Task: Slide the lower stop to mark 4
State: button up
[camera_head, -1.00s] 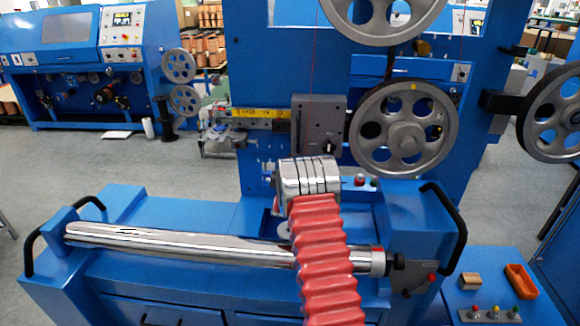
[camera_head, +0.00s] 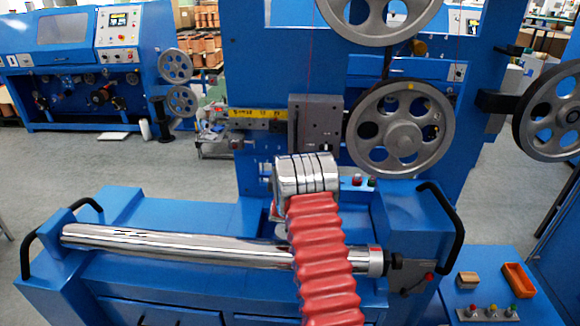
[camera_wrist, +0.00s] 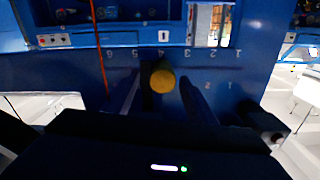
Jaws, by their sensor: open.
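In the wrist view a blue panel (camera_wrist: 75,75) carries a row of numbers from 6 at the left to 1 at the right. A round yellow knob (camera_wrist: 163,79) on a dark mount sits just under the number 4 (camera_wrist: 162,53) of that row; I cannot tell if it is the lower stop. A second row, with 2 and 1 showing, is lower right; the rest of it is hidden. My gripper (camera_wrist: 163,98) is open, its dark fingers on either side of the knob. I cannot tell whether they touch it. The gripper is hidden in the head view.
In the head view, a grey block (camera_head: 315,122) stands beside a yellow scale strip (camera_head: 262,114). Grey spoked pulleys (camera_head: 402,132) are close to its right. A chrome roller (camera_head: 170,243) lies across the blue bench in front. A side shelf (camera_head: 490,290) holds small boxes and buttons.

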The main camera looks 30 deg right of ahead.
jog(key=shift+v, duration=2.7)
jog(key=s+a+r+n+y, duration=0.2)
jog(key=a+r+y, duration=0.2)
jog(key=a+r, duration=0.4)
jog(key=s+a+r+n+y, duration=0.25)
jog(key=a+r, duration=0.35)
jog(key=a, duration=0.4)
jog(key=s+a+r+n+g+y, duration=0.3)
jog(key=s+a+r+y, duration=0.1)
jog(key=s+a, duration=0.85)
jog(key=s+a+f+n+g, duration=0.1)
jog(key=s+a+g, duration=0.1)
jog(key=s, duration=1.1)
jog(key=s+a+f+n+g+y, duration=0.1)
jog(key=s+a+g, duration=0.2)
jog(key=s, duration=1)
jog(key=shift+a, duration=0.5)
